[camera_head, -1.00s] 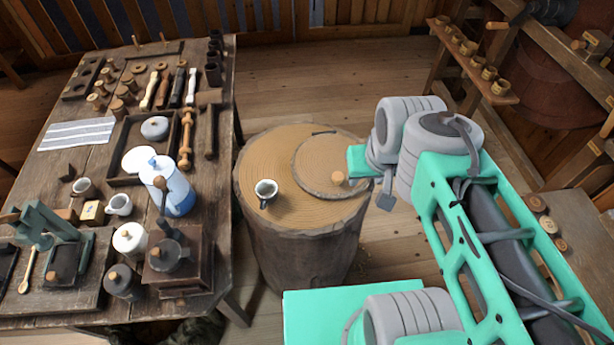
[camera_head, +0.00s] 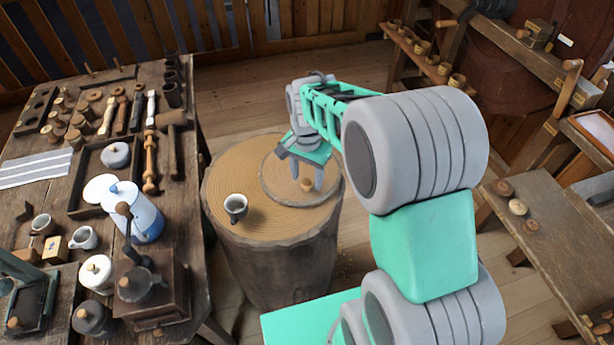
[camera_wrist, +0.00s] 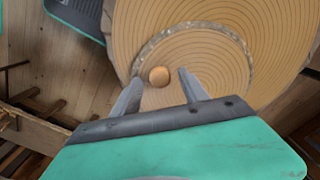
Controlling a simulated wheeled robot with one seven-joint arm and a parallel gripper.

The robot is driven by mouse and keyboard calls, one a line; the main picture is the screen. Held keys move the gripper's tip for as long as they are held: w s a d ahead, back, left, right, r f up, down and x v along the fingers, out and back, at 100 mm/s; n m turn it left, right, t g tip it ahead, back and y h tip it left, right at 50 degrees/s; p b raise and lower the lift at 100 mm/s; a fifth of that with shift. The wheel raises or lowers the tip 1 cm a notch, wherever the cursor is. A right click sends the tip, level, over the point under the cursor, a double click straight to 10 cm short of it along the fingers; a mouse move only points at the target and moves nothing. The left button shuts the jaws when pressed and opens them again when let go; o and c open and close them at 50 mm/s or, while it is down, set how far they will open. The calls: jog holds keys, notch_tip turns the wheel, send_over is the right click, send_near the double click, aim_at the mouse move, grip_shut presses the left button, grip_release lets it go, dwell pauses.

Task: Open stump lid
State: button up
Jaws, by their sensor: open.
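The stump (camera_head: 270,245) stands on the floor in the middle of the head view. Its round lid (camera_head: 280,192) lies flat in the right part of the top, with a bark-like rim, and shows in the wrist view (camera_wrist: 210,55). A small round wooden knob (camera_head: 307,185) sits near the lid's edge; it shows in the wrist view (camera_wrist: 159,76). My gripper (camera_head: 305,183) is open above the lid at the knob. In the wrist view the two fingers (camera_wrist: 158,82) point to either side of the knob, apart from it. Whether they reach down to its height is unclear.
A small cup (camera_head: 236,207) stands on the stump left of the lid. A crowded workbench (camera_head: 100,170) with a blue-white jug (camera_head: 145,220) is close on the left. A shelf (camera_head: 415,50) and another bench (camera_head: 545,235) stand on the right. Floor between is clear.

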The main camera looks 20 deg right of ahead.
jog(key=shift+f, duration=0.55)
grip_shut()
dwell(1.0)
